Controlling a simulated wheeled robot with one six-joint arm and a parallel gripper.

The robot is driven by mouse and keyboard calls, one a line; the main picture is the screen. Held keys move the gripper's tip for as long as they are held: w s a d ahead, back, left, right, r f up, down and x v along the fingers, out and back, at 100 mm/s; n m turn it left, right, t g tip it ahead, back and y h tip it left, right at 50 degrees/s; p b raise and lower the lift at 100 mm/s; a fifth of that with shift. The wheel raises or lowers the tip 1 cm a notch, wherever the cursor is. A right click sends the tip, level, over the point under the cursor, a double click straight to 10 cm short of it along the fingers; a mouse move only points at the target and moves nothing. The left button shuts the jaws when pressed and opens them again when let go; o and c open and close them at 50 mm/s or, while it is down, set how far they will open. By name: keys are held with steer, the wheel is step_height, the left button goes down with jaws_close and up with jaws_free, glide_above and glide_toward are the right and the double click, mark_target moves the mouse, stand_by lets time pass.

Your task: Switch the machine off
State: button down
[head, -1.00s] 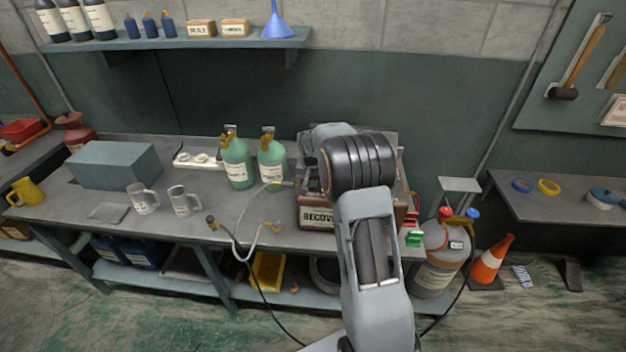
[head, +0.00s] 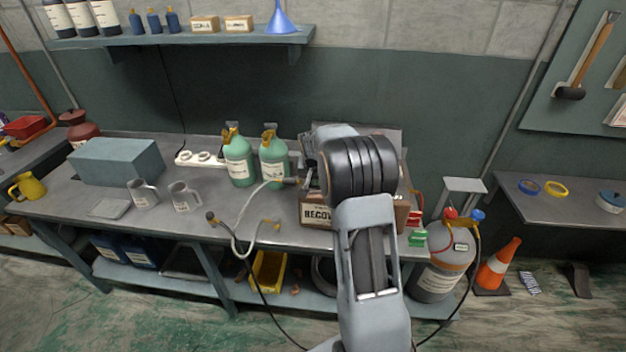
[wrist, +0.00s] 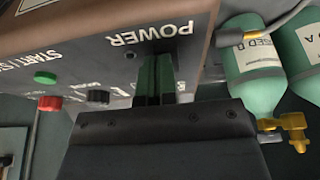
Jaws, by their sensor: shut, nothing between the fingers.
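The recovery machine (head: 316,213) stands on the workbench, largely behind my arm in the head view. In the wrist view its panel (wrist: 105,70) fills the upper left, with the label POWER upside down. My gripper (wrist: 158,58) is shut and empty, its fingertips at the panel right beside that label. The power switch itself is hidden behind the fingers; I cannot tell its position or whether they touch it. A green button (wrist: 45,77), a red button (wrist: 50,103) and a black knob (wrist: 98,98) sit to the left on the panel. The head view hides my gripper.
Two green cylinders (head: 239,160) (head: 273,160) stand left of the machine; one with a brass valve (wrist: 295,126) is near my gripper.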

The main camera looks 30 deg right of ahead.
steer(key=shift+w+d+r+p, duration=0.25)
steer(key=shift+w+p, duration=0.05)
steer(key=shift+w, duration=0.35)
steer(key=shift+r+p, duration=0.3)
steer(key=shift+r, duration=0.2)
steer(key=v, duration=0.1)
steer(key=p+v, duration=0.1)
steer(key=v, duration=0.1)
steer(key=shift+w+d+r+p, duration=0.15)
steer(key=shift+w+p, duration=0.1)
steer(key=shift+p, duration=0.1)
steer(key=s+a+b+v, duration=0.1)
steer(key=b+v, duration=0.1)
steer(key=v, duration=0.7)
steer(key=shift+s, duration=0.4)
